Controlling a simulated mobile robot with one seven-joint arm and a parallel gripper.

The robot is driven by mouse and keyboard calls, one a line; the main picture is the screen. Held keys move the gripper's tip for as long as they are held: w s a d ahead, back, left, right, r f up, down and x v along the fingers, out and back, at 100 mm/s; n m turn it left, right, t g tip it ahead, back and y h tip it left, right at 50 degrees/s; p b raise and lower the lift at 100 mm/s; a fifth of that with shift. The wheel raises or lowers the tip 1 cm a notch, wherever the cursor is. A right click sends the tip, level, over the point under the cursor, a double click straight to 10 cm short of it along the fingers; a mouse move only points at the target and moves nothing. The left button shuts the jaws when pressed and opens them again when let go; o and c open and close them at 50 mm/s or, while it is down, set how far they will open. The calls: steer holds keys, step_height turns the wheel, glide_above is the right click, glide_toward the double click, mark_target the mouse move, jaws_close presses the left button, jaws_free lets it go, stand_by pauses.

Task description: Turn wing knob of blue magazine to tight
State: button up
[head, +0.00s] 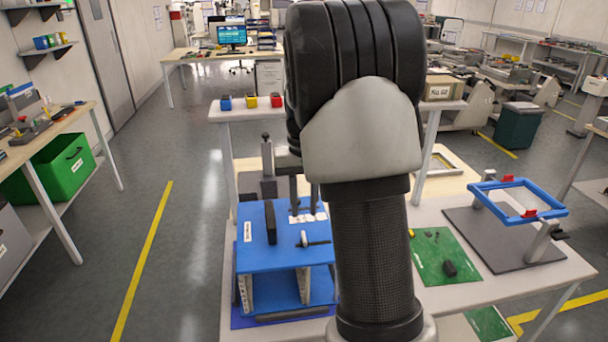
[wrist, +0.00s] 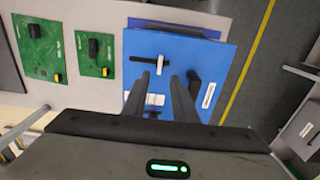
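The blue magazine (head: 257,257) stands on the table in the middle of the head view; its top fills the middle of the wrist view (wrist: 215,60). A knob (head: 304,240) with a white piece and a dark bar, seemingly the wing knob, sits on its top; it also shows in the wrist view (wrist: 160,64). There its white piece points up and down the picture and its dark bar points left. My gripper (wrist: 158,78) is open and empty, its two fingers apart just short of the knob. In the head view my gripper (head: 304,213) is partly hidden by my arm.
A black upright handle (head: 270,222) stands on the magazine beside the knob, close to one finger. Green boards (head: 430,262) with dark parts and a blue frame (head: 480,187) on a stand lie to the right. Small coloured bins (head: 250,101) stand behind.

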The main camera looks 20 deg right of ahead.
step_height(320, 180, up, 9)
stand_by(0.7)
